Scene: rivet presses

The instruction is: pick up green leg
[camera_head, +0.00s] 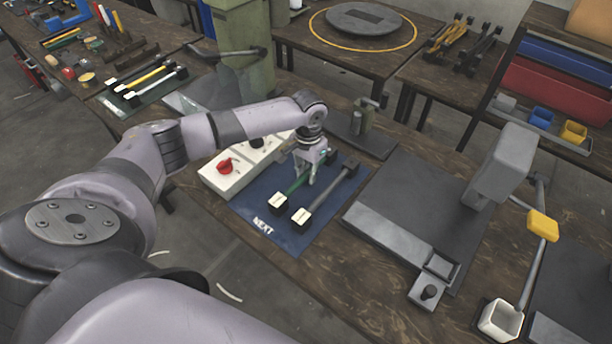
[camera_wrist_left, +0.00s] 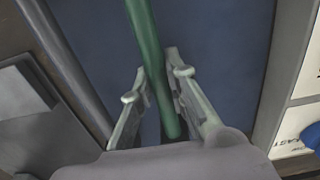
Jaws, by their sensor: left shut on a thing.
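The green leg (camera_head: 295,189) lies on the blue mat (camera_head: 262,215) marked NEXT, with a black and white block at its near end. My left gripper (camera_head: 312,179) points down over the leg's far part. In the left wrist view the green leg (camera_wrist_left: 146,45) passes between the two fingers (camera_wrist_left: 155,98), which are shut on it. Part of the leg is hidden by the gripper. A dark grey leg (camera_head: 333,192) lies beside it on the right. My right gripper is not in view.
A white box with a red knob (camera_head: 226,168) stands left of the mat. A grey press (camera_head: 497,165) with a flat plate (camera_head: 400,210) is on the right. A small dark fixture (camera_head: 362,118) stands behind the mat. More legs (camera_head: 150,80) lie on a green mat at far left.

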